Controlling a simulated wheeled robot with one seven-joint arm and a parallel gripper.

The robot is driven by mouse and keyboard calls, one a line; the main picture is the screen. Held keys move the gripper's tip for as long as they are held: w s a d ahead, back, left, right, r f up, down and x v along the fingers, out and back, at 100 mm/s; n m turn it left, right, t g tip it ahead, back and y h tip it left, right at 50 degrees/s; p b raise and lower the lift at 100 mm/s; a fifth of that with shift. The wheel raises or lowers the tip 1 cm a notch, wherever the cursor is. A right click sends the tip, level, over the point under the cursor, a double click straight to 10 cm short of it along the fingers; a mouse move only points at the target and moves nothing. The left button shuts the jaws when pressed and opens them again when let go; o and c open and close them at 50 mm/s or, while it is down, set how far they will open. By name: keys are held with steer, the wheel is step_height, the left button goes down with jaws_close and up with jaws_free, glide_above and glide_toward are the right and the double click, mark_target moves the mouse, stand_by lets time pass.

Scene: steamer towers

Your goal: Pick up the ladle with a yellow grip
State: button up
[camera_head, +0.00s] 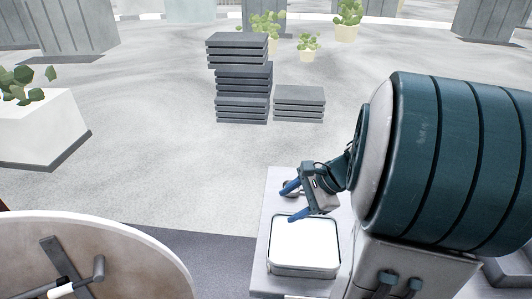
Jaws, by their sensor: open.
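My gripper (289,204) is open, with two blue fingers pointing left above a light grey surface (258,255). One finger is over the back edge of a white, metal-rimmed tray (304,272), and the other is further back. A small grey rounded thing (289,184) shows beside the back finger, partly hidden by it. I cannot tell if it is part of a ladle. No yellow grip shows in this view. My gripper and wrist hide part of the surface behind the tray.
A round pale table (150,243) at the lower left bears a grey item (62,265) with a black and white part. Dark stacked slabs (241,80) stand on the open floor (150,130). A white planter (40,128) stands left, and potted plants stand behind.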

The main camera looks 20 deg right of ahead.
steer(key=w+d+m+t+h, duration=0.25)
steer(key=d+m+t, duration=0.65)
steer(key=d+m, duration=0.9)
steer(key=w+a+f+n+p, duration=0.1)
steer(key=w+f, duration=0.4)
steer(key=w, duration=0.6)
steer(key=shift+w+a+f+n+p, duration=0.25)
steer(key=shift+f+n+p, duration=0.15)
steer(key=shift+n+p, duration=0.6)
steer(key=shift+c, duration=0.2)
jaws_close()
steer(key=shift+d+r, duration=0.1)
steer(key=shift+r, duration=0.1)
